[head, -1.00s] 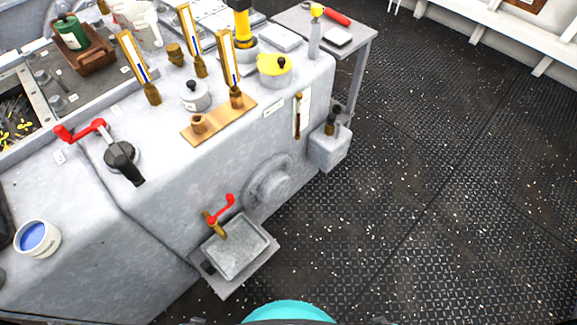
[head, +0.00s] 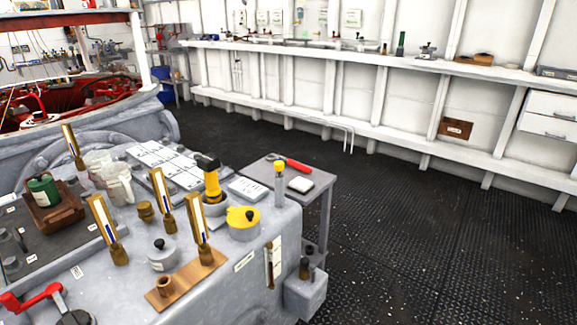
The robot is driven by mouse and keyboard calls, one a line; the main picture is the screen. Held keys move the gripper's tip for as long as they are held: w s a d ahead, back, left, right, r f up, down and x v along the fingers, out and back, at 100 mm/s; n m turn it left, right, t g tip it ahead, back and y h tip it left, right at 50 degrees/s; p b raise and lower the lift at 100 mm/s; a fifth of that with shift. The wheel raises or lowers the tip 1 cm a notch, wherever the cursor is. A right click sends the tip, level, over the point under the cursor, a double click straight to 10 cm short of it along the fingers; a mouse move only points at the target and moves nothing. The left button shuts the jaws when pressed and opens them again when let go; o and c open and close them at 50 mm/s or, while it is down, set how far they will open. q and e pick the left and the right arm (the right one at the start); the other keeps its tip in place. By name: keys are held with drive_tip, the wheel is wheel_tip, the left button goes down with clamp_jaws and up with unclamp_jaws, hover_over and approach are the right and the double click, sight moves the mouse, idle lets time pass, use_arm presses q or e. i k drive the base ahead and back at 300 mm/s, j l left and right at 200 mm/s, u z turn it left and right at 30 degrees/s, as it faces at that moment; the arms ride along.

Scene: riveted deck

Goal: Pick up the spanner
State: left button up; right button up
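A tool with a red handle (head: 298,166) and a grey metal end lies on the small grey side table (head: 318,194) just beyond the machine. It looks like the spanner, but it is too small to be sure. A white-topped block (head: 300,184) lies in front of it, and a yellow-topped upright cylinder (head: 280,182) stands at its near left. Neither of my grippers shows in the head view.
The grey machine top (head: 222,262) holds gauges, a yellow-lidded pot (head: 243,222), a yellow flashlight-like item (head: 211,182) and jugs. A white bench (head: 400,60) runs along the far wall. The dark riveted floor (head: 420,220) at right is clear.

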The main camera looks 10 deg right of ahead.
sight(298, 166)
drive_tip(key=i+l, duration=0.3)
drive_tip(key=i+l+u, duration=0.3)
drive_tip(key=l, duration=0.3)
drive_tip(key=i+l+u, duration=0.15)
drive_tip(key=l, duration=0.2)
drive_tip(key=i+l+u, duration=0.15)
drive_tip(key=l, duration=0.2)
drive_tip(key=i, duration=0.05)
